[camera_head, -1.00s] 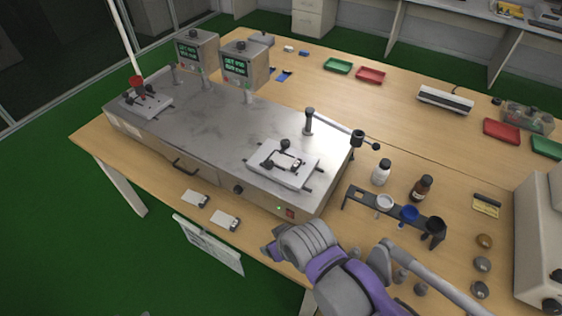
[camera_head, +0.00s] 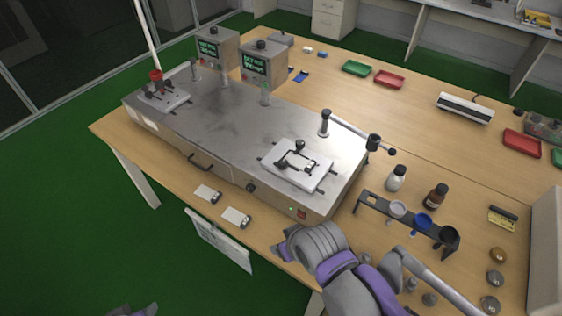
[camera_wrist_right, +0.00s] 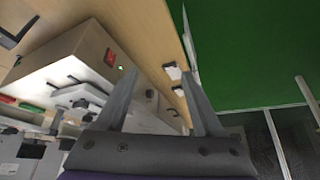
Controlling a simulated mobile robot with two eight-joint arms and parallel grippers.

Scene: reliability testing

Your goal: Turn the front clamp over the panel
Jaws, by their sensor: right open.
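A white panel (camera_head: 295,178) lies on the near right end of the long metal machine (camera_head: 225,130). A dark clamp (camera_head: 297,160) with a knob sits over it; I cannot tell its exact turn. The panel also shows edge-on in the right wrist view (camera_wrist_right: 80,97). A post with a swing bar (camera_head: 350,130) stands behind it, the bar reaching right past the machine's edge. My right gripper (camera_head: 282,247) is in front of the machine's near right corner, apart from the panel. In the right wrist view its fingers (camera_wrist_right: 157,75) are spread with nothing between them.
A second fixture with a red knob (camera_head: 157,76) is at the machine's far left end.

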